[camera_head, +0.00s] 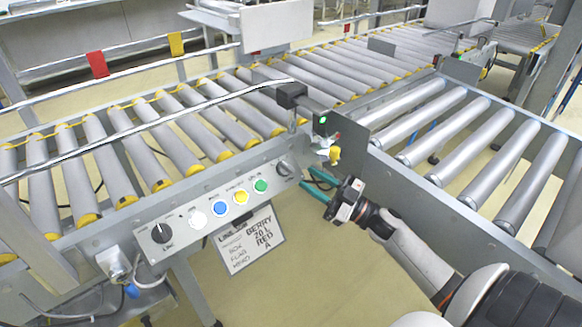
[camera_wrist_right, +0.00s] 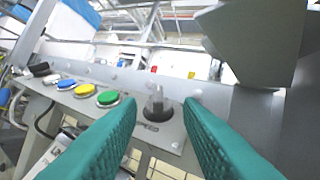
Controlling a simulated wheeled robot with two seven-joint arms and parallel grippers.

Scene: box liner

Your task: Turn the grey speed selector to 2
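The grey speed selector (camera_head: 284,168) is a knob at the right end of the control panel. In the right wrist view the selector (camera_wrist_right: 158,103) stands on a dark round base above a "SPEED" label. My right gripper (camera_head: 305,175) has teal fingers and is just right of the selector in the head view. Its fingers are open. In the wrist view the selector shows between the two fingertips, with a visible gap on each side. The knob's pointer and scale numbers are too small to read. My left gripper is not in view.
The panel also carries a green button (camera_head: 260,186), a yellow button (camera_head: 240,197), a blue button (camera_head: 219,208), a white button (camera_head: 197,218) and a black line selector (camera_head: 161,233). A sign (camera_head: 249,239) hangs below. Roller conveyors (camera_head: 110,145) lie behind and right.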

